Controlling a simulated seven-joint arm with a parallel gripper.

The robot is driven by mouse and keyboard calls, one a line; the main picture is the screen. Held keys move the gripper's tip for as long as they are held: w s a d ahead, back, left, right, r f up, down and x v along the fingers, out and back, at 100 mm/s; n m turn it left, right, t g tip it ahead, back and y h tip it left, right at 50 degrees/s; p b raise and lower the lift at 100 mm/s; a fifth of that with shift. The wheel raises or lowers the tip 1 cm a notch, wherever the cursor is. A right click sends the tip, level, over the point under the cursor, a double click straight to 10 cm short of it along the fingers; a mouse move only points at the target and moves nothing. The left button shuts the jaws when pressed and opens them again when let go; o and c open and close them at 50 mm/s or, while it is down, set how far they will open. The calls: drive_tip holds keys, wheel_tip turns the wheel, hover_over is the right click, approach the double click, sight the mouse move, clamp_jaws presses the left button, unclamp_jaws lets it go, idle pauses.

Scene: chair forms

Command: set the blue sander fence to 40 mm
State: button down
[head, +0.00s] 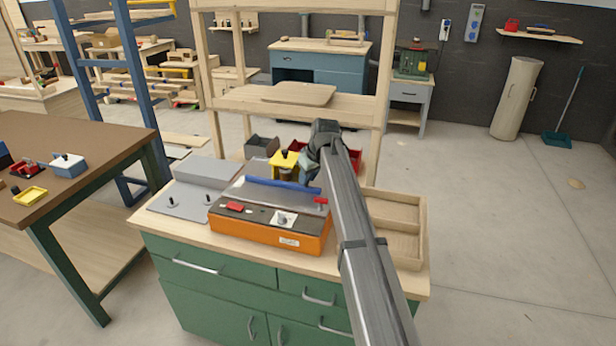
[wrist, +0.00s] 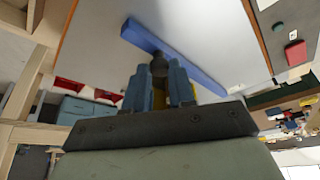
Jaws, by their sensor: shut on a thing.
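The sander (head: 268,232) is a low orange machine with a grey top, standing on the green cabinet. Its blue fence (head: 270,184) is a long bar lying across the top; it also shows in the wrist view (wrist: 190,62). My gripper (head: 311,176) is at the fence's right part in the head view. In the wrist view my blue fingers (wrist: 160,82) are shut on a dark round knob (wrist: 158,66) beside the fence. The fingers hide much of the knob. No millimetre scale is readable, so I cannot tell the fence's setting.
The sander's front has a red switch (head: 235,207), a dial (head: 283,219) and a red lever (head: 320,201). A yellow block with a black knob (head: 283,161) stands behind the fence. A wooden tray (head: 408,245) lies to the right, a grey plate (head: 180,203) to the left.

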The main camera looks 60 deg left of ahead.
drive_tip(key=shift+d, duration=0.1)
drive_tip(key=shift+s+d, duration=1.05)
drive_tip(key=shift+s, duration=0.05)
drive_tip(key=c, duration=0.9)
unclamp_jaws()
drive_tip(key=shift+a, duration=0.1)
drive_tip(key=shift+c, duration=0.2)
drive_tip(key=s+v, duration=0.1)
drive_tip(key=v, duration=1.2)
drive_tip(key=shift+w+r, duration=0.45)
drive_tip(key=shift+w, duration=0.05)
